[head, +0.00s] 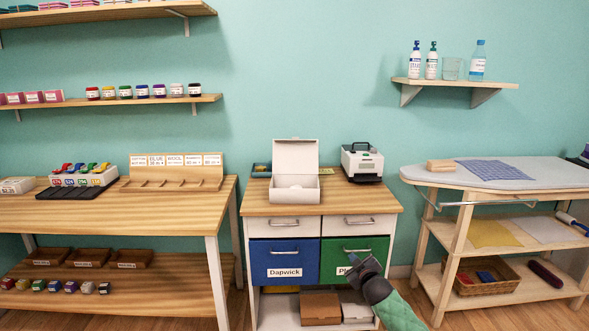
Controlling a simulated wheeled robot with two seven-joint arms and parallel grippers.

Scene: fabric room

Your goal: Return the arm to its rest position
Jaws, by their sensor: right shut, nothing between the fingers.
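My right gripper (354,261) shows at the lower middle of the head view, in front of the green drawer (372,247) of the cabinet. It is shut and holds nothing. My right arm comes in from the bottom edge in a green sleeve. The gripper covers part of the green drawer's label, and I cannot tell whether it touches the drawer front. My left gripper is not in view.
A blue drawer (285,272) labelled Dapwick sits left of the green one. An open white box (295,193) and a label printer (362,162) stand on the cabinet top (335,201). A wooden table (160,208) is at left, an ironing table (500,178) at right.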

